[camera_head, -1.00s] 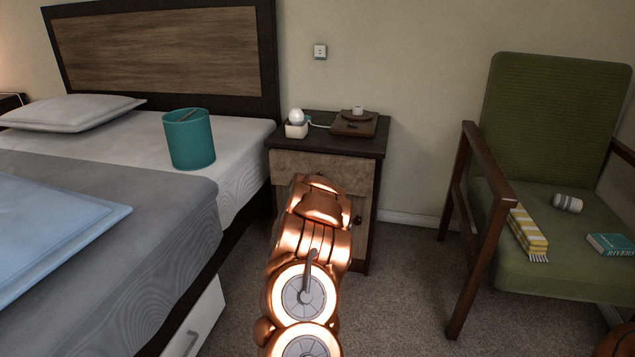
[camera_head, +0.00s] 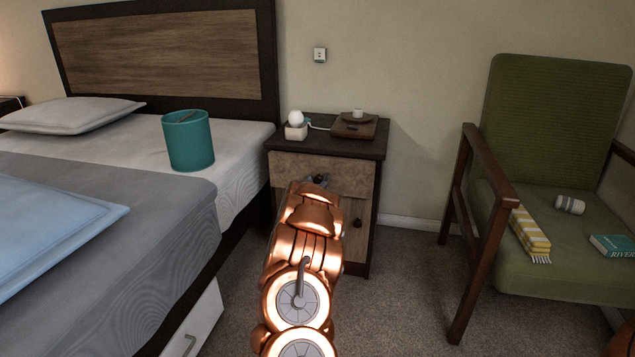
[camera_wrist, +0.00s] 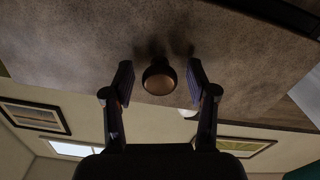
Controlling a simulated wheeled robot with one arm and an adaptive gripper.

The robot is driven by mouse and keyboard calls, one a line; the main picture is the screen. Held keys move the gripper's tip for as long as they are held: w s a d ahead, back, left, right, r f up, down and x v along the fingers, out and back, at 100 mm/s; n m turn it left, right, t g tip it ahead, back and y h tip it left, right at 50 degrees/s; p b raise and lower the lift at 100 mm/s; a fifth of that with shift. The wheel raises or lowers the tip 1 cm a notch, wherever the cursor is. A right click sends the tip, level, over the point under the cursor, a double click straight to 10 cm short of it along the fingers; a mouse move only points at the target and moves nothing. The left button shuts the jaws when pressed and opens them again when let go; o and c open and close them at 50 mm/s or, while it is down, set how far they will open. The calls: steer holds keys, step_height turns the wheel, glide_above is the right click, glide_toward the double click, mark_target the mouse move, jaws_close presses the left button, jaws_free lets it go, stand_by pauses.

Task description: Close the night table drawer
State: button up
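The night table (camera_head: 372,145) stands between the bed and the green chair. Its drawer (camera_head: 355,175) has a brown front below the dark top; I cannot tell clearly how far it sticks out. In the wrist view the drawer front (camera_wrist: 80,45) fills the upper part, with a round dark knob (camera_wrist: 159,77) on it. My gripper (camera_head: 318,181) is at the drawer front in the head view, partly hidden behind my arm. In the wrist view my gripper (camera_wrist: 161,85) is open, one finger on each side of the knob, with gaps showing between fingers and knob.
A lower door knob (camera_head: 357,222) shows beside my arm. A white lamp (camera_head: 296,118) and a brown device (camera_head: 354,126) stand on the table top. The bed (camera_head: 110,215) is close on the left, the green chair (camera_head: 540,240) on the right. Carpet (camera_head: 405,285) between table and chair is clear.

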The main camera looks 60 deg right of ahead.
mark_target(321, 175)
jaws_close()
steer(key=shift+d, duration=0.15)
stand_by(0.4)
steer(key=shift+w+d+r+p, duration=0.1)
steer(key=shift+w+d+p, duration=0.1)
steer(key=shift+d+p, duration=0.25)
steer(key=shift+p+x, duration=0.8)
steer(key=shift+x, duration=0.55)
steer(key=shift+w+d, duration=0.1)
steer(key=shift+d, duration=0.1)
steer(key=shift+o, duration=0.6)
jaws_free()
